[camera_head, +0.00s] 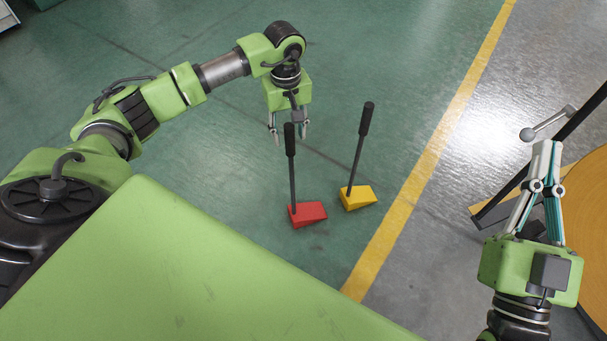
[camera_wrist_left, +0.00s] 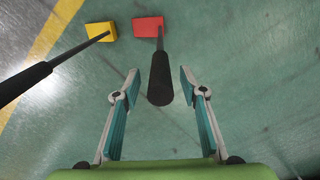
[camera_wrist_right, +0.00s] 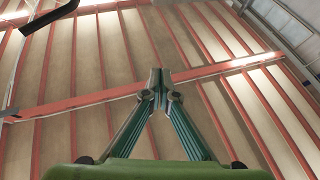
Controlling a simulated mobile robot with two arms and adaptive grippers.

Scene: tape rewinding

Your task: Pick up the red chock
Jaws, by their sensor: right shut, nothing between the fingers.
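The red chock (camera_head: 308,214) stands on the green floor with a black-gripped handle (camera_head: 290,140) rising from it. My left gripper (camera_head: 289,132) is open, with its fingers around the height of the handle's black grip. In the left wrist view, the black grip (camera_wrist_left: 160,80) lies between the two open fingers (camera_wrist_left: 158,88), not clasped, and the red block (camera_wrist_left: 148,26) shows below it. My right gripper (camera_head: 547,146) is shut and empty, pointing up at the right. In the right wrist view its fingertips (camera_wrist_right: 158,78) meet.
A yellow chock (camera_head: 358,197) with its own tall handle (camera_head: 365,120) stands just right of the red one. A yellow floor line (camera_head: 430,155) runs beyond it. A large wooden reel (camera_head: 590,215) and a dark frame are near my right gripper.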

